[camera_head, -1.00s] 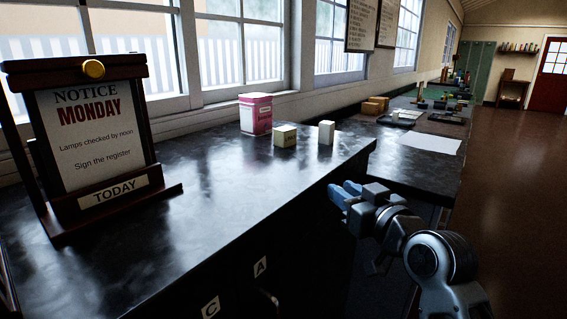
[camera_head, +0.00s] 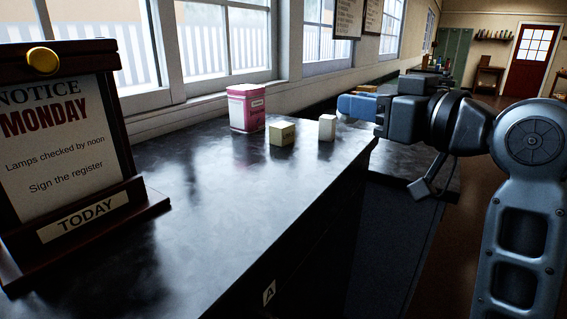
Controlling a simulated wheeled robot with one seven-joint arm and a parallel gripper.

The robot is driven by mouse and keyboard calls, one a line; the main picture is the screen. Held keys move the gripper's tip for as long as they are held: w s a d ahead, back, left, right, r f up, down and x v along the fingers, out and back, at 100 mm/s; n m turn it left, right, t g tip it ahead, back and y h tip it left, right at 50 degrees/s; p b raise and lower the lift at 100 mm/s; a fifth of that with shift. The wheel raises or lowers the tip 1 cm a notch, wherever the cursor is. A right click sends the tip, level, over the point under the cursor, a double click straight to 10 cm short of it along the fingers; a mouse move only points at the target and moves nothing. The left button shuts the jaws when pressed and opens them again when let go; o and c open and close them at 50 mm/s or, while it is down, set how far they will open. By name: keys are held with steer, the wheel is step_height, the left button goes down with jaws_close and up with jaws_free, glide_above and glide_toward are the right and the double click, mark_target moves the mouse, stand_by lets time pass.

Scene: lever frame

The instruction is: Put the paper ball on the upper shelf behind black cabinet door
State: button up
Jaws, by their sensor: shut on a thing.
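I cannot make out the paper ball anywhere. The black cabinet front (camera_head: 312,245) runs below the counter edge, with a label A (camera_head: 269,292) near the bottom of the view. Door edges are too dark to tell, and no shelf inside is visible.
On the counter (camera_head: 215,190) stand a pink tin (camera_head: 247,110), a yellowish block (camera_head: 282,132) and a white block (camera_head: 327,127). A framed notice (camera_head: 65,165) stands at the left. The middle of the counter is clear. The floor at the right is partly hidden by my arm.

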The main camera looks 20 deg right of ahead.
mark_target(296, 170)
steer(key=w+a+f, duration=0.2)
steer(key=w, duration=0.1)
steer(key=w+a+f, duration=0.2)
steer(key=w, duration=0.1)
steer(key=w+a+f, duration=0.2)
steer(key=w+f, duration=0.1)
steer(key=w, duration=0.1)
steer(key=shift+f, duration=0.1)
jaws_close()
steer(key=shift+f, duration=1.75)
steer(key=o, duration=1)
jaws_free()
